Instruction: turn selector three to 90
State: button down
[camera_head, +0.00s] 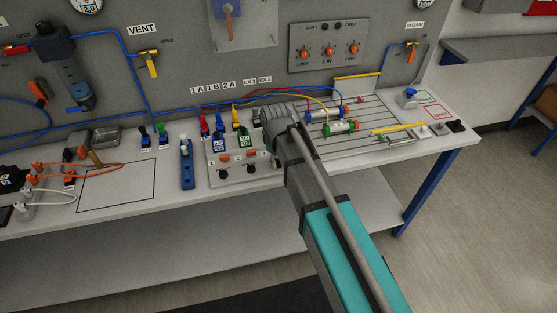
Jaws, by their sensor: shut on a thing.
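A grey selector panel (240,183) lies on the bench with black selector knobs in a row near its front edge. The left knob (223,174) and the middle knob (254,169) show. My gripper (275,146) is at the panel's right part, mostly covered by my wrist. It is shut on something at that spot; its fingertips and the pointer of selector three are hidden.
Pneumatic fittings with blue, red and yellow hoses stand just behind the panel. A slotted plate (380,154) with cylinders (341,127) lies to the right.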

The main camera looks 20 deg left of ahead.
jog(key=m, duration=0.5)
jog(key=shift+w, duration=0.2)
jog(key=m, duration=0.5)
jog(key=shift+h, duration=0.3)
jog(key=shift+m, duration=0.3)
jog(key=shift+c, duration=1.8)
grip_release()
jog(key=shift+s, duration=0.15)
